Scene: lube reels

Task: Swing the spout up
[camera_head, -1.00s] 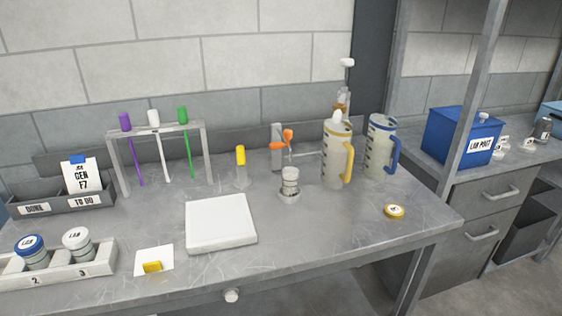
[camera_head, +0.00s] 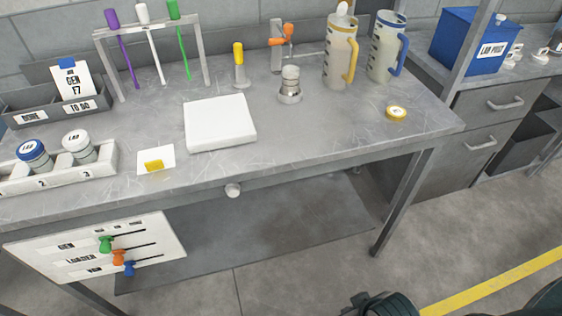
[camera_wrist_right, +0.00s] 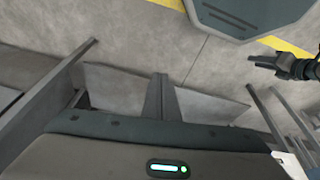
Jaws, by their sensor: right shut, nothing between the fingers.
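A yellow-handled jug (camera_head: 341,58) stands upright at the back right of the bench, with a white piece at its top. A blue-handled jug (camera_head: 385,50) stands to its right. Left of them, a grey post (camera_head: 276,57) carries orange parts (camera_head: 288,40), and a thin rod runs right from it. I cannot tell which part is the spout. In the right wrist view my right gripper (camera_wrist_right: 160,78) is shut and empty, over the floor and away from the jugs. What looks like my left gripper (camera_wrist_right: 262,62) is at the right edge there; its opening is unclear.
A white pad (camera_head: 220,122) lies mid-bench. A rack (camera_head: 150,30) holds coloured sticks. A sign board (camera_head: 95,248) hangs below the front edge.

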